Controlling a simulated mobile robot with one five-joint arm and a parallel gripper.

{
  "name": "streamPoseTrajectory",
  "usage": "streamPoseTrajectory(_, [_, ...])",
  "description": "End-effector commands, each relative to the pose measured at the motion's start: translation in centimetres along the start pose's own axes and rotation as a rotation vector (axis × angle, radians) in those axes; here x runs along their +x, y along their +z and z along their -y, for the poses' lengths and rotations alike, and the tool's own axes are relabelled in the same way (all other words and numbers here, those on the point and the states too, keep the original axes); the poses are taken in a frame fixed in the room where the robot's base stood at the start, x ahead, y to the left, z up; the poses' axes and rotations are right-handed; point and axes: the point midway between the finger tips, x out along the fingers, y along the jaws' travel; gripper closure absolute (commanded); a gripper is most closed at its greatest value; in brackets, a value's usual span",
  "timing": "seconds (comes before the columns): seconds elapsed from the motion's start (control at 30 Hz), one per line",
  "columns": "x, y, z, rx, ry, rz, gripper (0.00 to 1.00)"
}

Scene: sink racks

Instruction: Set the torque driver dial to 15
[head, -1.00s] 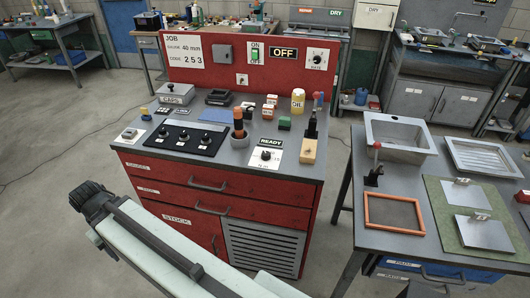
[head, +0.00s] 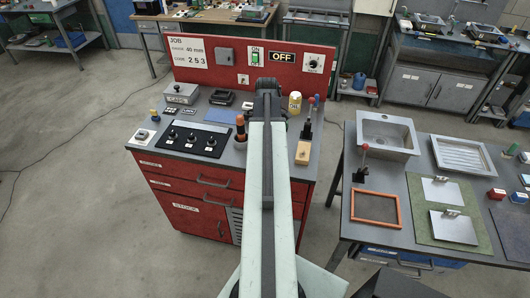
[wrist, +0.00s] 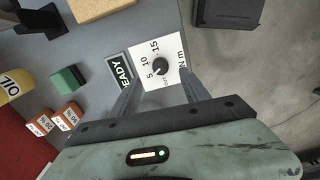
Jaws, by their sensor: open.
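The torque dial is a black knob (wrist: 159,66) on a white plate marked 5, 10, 15 and N m, in the wrist view. The knob sits between the tips of my open gripper (wrist: 160,78), with a visible gap on each side. Which mark its pointer faces is too small to tell. A dark READY sign (wrist: 121,72) lies beside the plate. In the head view my arm reaches over the red cabinet and hides the dial; my gripper (head: 268,92) is at its far end. An orange-handled driver (head: 240,126) stands in a holder left of the arm.
In the wrist view a green block (wrist: 67,79), orange-and-white boxes (wrist: 67,117) and a yellow OIL can (wrist: 12,84) stand to the left. A wooden block (wrist: 103,8) is at the top. In the head view a black panel (head: 183,138) with knobs lies left.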

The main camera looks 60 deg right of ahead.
Motion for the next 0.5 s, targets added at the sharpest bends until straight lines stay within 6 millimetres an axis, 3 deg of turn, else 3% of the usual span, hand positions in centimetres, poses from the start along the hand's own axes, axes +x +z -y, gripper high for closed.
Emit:
streamPoseTrajectory(0.17, [1.5,-0.1,0.1,0.000,0.000,0.000,0.46])
streamPoseTrajectory(0.5, [7.3,-0.1,0.1,0.002,0.000,0.000,0.46])
